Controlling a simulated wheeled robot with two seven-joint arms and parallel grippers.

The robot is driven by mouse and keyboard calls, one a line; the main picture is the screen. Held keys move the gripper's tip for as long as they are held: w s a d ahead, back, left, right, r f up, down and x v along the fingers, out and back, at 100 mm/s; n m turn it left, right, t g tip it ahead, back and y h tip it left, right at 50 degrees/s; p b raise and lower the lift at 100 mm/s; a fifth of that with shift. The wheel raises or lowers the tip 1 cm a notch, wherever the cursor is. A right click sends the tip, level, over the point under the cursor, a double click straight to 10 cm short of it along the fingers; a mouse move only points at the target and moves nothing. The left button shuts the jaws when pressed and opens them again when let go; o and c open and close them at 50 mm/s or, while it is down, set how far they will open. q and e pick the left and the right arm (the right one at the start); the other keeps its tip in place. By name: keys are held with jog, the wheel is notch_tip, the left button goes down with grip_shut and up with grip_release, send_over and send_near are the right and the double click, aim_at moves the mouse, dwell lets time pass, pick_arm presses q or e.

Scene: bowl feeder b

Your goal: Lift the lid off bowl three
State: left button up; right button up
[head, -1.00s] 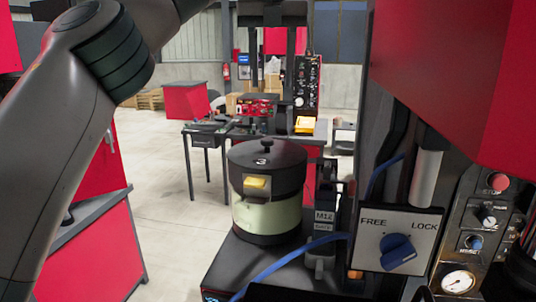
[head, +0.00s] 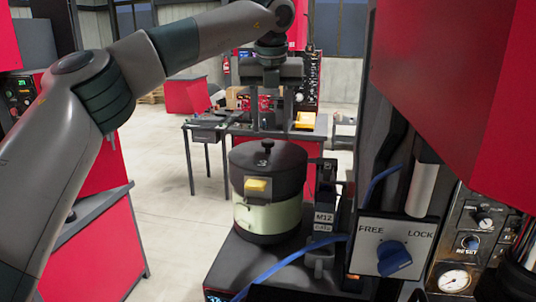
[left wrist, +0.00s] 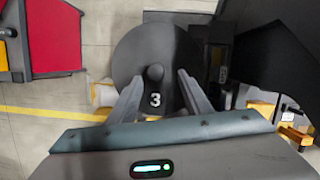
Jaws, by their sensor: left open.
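Bowl three (head: 266,216) is a pale green bowl with a dark base, standing upright on a black platform. Its black lid (head: 285,165) is on it, marked 3, with a small knob on top and a yellow tab (head: 257,186) on the front. My left gripper (head: 270,127) points down, open, just above the lid. In the left wrist view the round lid (left wrist: 135,50) and its knob (left wrist: 155,72) show between the two spread fingers (left wrist: 159,78). I cannot tell how far the fingertips are above the knob. My right gripper is not in view.
A FREE/LOCK panel with a blue knob (head: 394,258) and a red housing (head: 450,80) stand close on the right. A bracket labelled M12 (head: 324,217) and a blue cable (head: 290,259) are beside the bowl. A table (head: 205,134) stands behind. Open floor lies left of the bowl.

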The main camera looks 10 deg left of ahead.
aim_at(268, 141)
pick_arm(q)
jog(key=shift+w+a+f+p, duration=0.1)
jog(key=shift+a+f+p, duration=0.1)
jog(key=shift+f+p, duration=0.4)
jog(key=p+x, duration=0.2)
jog(key=shift+a+f, duration=0.25)
jog(key=shift+f, duration=0.1)
jog(key=shift+w+f, duration=0.15)
jog(key=shift+f, duration=0.5)
grip_shut()
